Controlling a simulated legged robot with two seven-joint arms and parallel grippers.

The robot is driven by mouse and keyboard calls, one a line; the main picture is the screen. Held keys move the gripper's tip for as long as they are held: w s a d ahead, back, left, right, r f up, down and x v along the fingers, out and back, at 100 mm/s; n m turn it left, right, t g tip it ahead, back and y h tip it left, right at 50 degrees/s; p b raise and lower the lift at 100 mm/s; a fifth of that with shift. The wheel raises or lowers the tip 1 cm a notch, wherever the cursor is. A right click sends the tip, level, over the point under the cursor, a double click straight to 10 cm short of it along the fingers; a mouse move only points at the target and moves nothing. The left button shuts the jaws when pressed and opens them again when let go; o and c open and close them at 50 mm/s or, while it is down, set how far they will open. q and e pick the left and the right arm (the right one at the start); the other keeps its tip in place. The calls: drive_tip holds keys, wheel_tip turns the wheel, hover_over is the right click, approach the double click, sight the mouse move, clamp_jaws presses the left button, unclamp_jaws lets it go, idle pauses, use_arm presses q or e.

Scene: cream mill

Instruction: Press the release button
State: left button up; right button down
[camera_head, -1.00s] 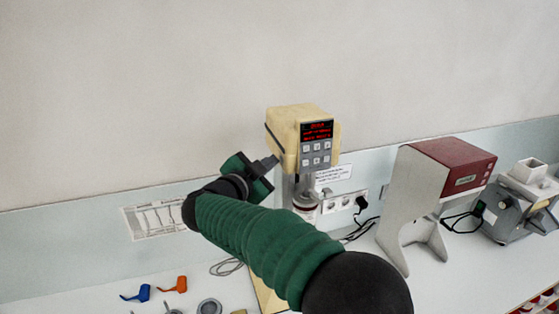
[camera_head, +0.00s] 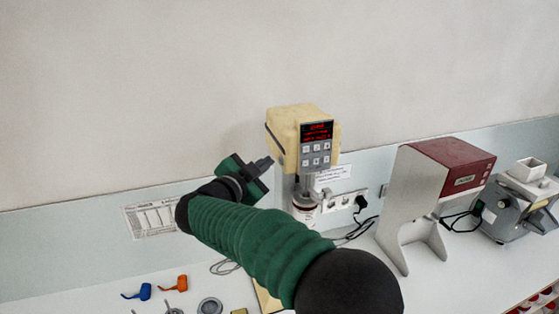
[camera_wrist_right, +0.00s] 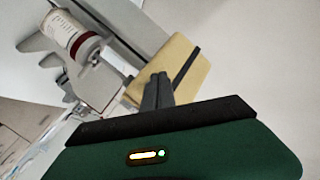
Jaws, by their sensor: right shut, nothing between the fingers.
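The cream mill (camera_head: 292,122) stands on the bench against the wall. Its front panel (camera_head: 316,145) has a red lit display and several grey keys. A dark strip runs along the side of its head. I cannot tell which part is the release button. A white jar (camera_head: 305,214) sits under the head. My right gripper (camera_head: 266,162) is shut and empty, just left of the head, with a small gap to it. In the right wrist view, the shut fingers (camera_wrist_right: 158,88) point at the cream head (camera_wrist_right: 178,68); whether they touch it is unclear there. My left gripper is not in view.
A red-topped grey machine (camera_head: 445,165) and another grey device (camera_head: 515,205) stand to the right. A socket strip (camera_head: 340,201) with cables is behind. Blue (camera_head: 137,292) and orange (camera_head: 174,283) small parts lie at the front left.

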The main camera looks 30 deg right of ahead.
drive_tip(key=a+p, duration=0.1)
drive_tip(key=a, duration=0.1)
drive_tip(key=w+a+p, duration=0.1)
drive_tip(key=a, duration=0.2)
drive_tip(key=shift+w, duration=0.15)
drive_tip(key=shift+d, duration=0.1)
idle(0.6)
